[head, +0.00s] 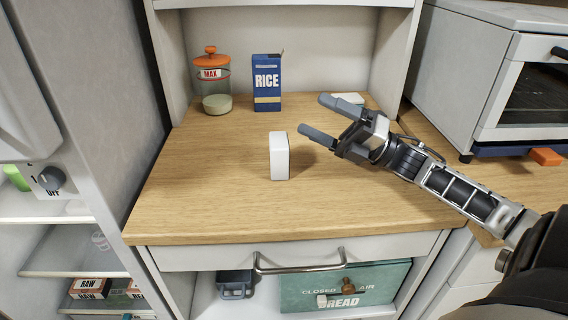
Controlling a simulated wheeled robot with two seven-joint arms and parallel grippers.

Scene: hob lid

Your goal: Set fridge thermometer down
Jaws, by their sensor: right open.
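A small white upright block, which looks like the fridge thermometer (279,157), stands on the wooden counter (210,215). Its display face is not visible from here. My right gripper (319,117) is open and empty, just to the right of the block and behind it, with its fingers pointing left. The fingers appear apart from the block. My left gripper is not in view.
A glass jar with an orange lid (211,82) and a blue rice box (267,83) stand at the back. An open fridge (60,205) is at the left. A toaster oven (500,80) is at the right. The front counter is clear.

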